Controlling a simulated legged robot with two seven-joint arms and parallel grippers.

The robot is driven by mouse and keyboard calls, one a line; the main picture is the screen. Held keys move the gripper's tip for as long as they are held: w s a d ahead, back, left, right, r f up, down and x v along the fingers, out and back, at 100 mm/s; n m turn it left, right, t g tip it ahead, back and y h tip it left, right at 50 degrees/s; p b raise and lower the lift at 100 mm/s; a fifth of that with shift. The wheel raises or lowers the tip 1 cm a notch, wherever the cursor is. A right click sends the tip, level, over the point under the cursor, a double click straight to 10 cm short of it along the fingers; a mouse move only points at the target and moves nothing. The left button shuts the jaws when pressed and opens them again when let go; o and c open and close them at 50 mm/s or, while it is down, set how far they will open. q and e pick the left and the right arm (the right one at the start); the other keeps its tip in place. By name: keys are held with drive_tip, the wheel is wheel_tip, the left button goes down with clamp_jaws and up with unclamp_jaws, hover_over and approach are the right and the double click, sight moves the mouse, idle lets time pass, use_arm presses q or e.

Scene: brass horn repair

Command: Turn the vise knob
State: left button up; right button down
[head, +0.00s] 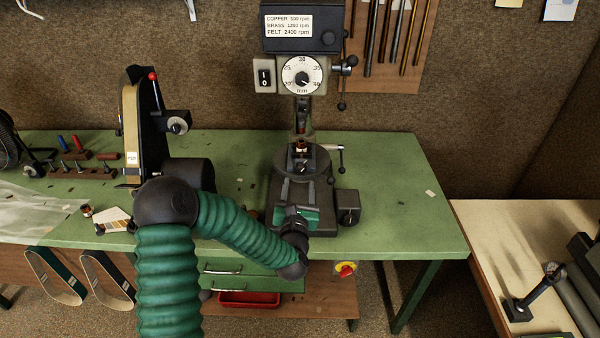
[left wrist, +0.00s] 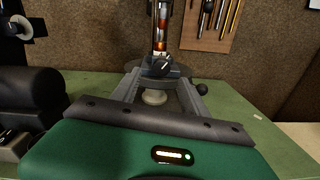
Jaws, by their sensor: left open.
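The dark round vise knob (left wrist: 160,66) with a white pointer line shows in the left wrist view, below the drill press spindle. My left gripper (head: 299,181) has a green body and two grey fingers, and it reaches over the front of the drill press base in the head view. In the left wrist view the fingers of my left gripper (left wrist: 160,82) are spread wide and empty, with the knob ahead and between them. I cannot tell the exact gap to the knob. The vise is small and partly hidden in the head view. My right gripper is not in view.
The drill press (head: 302,75) stands at the back of the green bench (head: 400,190). A belt sander (head: 135,130) stands to the left. A black knob lever (left wrist: 200,89) sits right of the fingers. The bench's right side is mostly clear.

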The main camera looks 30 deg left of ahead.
sight(301, 171)
use_arm(q)
drive_tip(key=p+x, duration=0.1)
drive_tip(key=x, duration=0.4)
drive_tip(key=shift+w, duration=0.3)
drive_tip(key=shift+w+a, duration=0.1)
drive_tip(key=shift+a, duration=0.05)
clamp_jaws()
